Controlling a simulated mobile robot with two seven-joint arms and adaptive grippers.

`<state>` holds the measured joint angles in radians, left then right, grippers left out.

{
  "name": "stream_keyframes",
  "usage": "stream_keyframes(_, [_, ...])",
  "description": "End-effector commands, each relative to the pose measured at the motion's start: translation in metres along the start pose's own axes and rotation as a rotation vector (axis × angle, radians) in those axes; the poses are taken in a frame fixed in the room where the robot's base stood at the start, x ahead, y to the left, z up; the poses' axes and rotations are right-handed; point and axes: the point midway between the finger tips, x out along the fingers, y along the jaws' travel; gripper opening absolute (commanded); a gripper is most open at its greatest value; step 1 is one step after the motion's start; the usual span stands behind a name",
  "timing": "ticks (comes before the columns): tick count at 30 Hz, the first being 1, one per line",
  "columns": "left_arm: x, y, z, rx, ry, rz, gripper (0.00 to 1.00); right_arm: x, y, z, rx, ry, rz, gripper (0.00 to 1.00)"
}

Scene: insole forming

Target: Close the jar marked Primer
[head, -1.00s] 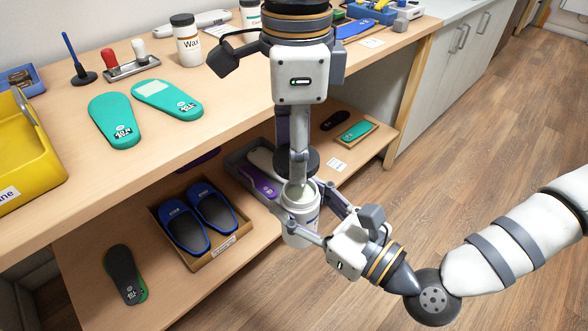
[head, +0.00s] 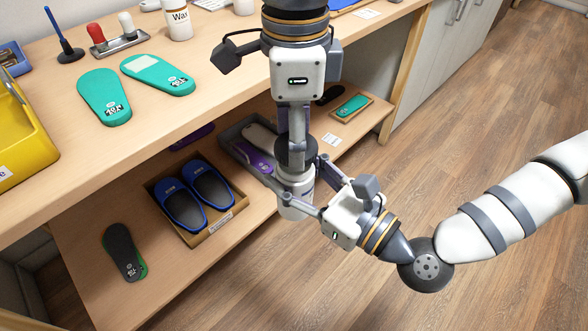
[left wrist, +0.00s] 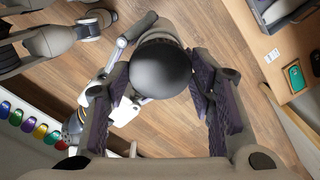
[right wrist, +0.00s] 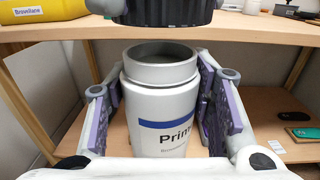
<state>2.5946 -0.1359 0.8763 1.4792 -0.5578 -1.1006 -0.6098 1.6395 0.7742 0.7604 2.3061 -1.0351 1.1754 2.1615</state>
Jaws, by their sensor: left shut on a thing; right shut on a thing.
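The Primer jar (head: 296,207) is white with a blue band; its label shows in part in the right wrist view (right wrist: 160,128). It stands upright, held in the air in front of the bench by my right gripper (head: 306,190), which is shut on its sides. Its mouth is open in the right wrist view. My left gripper (head: 296,138), pointing down, is shut on a round black lid (head: 296,152), which also shows in the left wrist view (left wrist: 160,68). The lid is just above the jar's mouth, with a small gap in the right wrist view (right wrist: 165,12).
The bench (head: 215,110) bears teal insoles (head: 104,97), a stamp rack (head: 120,44), a Wax jar (head: 178,20) and a yellow bin (head: 22,140). Open floor (head: 480,110) lies to the right.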

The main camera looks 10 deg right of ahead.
Motion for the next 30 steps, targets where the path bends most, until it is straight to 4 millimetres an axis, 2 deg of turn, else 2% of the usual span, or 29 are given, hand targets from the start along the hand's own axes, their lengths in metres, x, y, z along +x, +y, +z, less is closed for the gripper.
stream_keyframes(20, [-0.001, 0.0, 0.001, -0.001, 0.001, -0.006, 0.38, 0.0, 0.0, 0.001, -0.001, -0.003, 0.0, 0.0])
stream_keyframes(30, [0.016, 0.0, 0.002, 0.0, 0.0, -0.005, 0.38, 0.0, 0.0, 0.001, -0.001, -0.003, 0.0, 0.0])
